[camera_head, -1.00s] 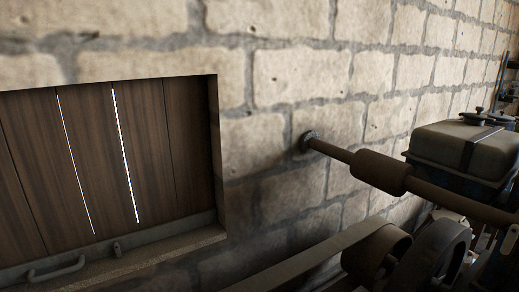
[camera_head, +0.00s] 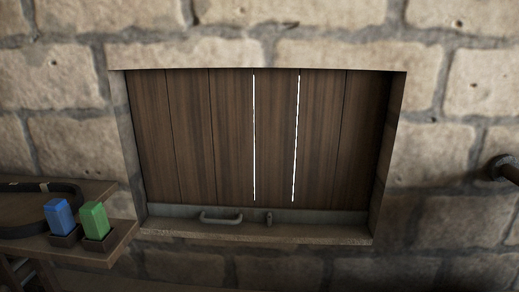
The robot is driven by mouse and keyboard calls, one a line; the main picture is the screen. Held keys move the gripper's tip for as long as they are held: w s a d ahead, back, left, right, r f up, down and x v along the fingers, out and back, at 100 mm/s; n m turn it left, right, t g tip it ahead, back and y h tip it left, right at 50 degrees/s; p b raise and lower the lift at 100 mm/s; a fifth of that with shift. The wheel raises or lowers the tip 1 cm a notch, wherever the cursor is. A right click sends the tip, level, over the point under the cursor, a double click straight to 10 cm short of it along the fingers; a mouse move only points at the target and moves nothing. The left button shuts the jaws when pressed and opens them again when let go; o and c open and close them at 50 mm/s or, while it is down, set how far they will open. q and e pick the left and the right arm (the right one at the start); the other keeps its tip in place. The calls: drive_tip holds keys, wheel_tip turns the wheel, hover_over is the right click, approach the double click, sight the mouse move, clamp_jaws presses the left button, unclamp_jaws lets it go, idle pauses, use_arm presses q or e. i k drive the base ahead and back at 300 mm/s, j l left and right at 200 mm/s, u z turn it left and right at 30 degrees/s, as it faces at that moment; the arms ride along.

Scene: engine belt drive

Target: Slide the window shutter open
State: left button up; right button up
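The window shutter (camera_head: 190,135) is a panel of dark brown vertical planks set in a recess of the stone wall. It fills the opening, and bright light shows through two narrow gaps between planks near its middle. A grey metal rail (camera_head: 330,216) runs along its bottom. A grey handle (camera_head: 221,217) sits low on the left half, and a small metal catch (camera_head: 269,217) is just right of it. Neither of my grippers shows in the head view.
A wooden shelf (camera_head: 118,246) at the lower left holds a blue block (camera_head: 60,217), a green block (camera_head: 95,220) and a dark belt (camera_head: 22,231). A rusty pipe end (camera_head: 503,167) juts from the wall at the right. A stone sill (camera_head: 310,234) lies under the shutter.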

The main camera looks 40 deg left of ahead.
sight(194, 128)
drive_tip(key=i+u, duration=0.1)
drive_tip(key=u, duration=0.65)
drive_tip(key=i+u, duration=0.15)
drive_tip(key=u, duration=0.2)
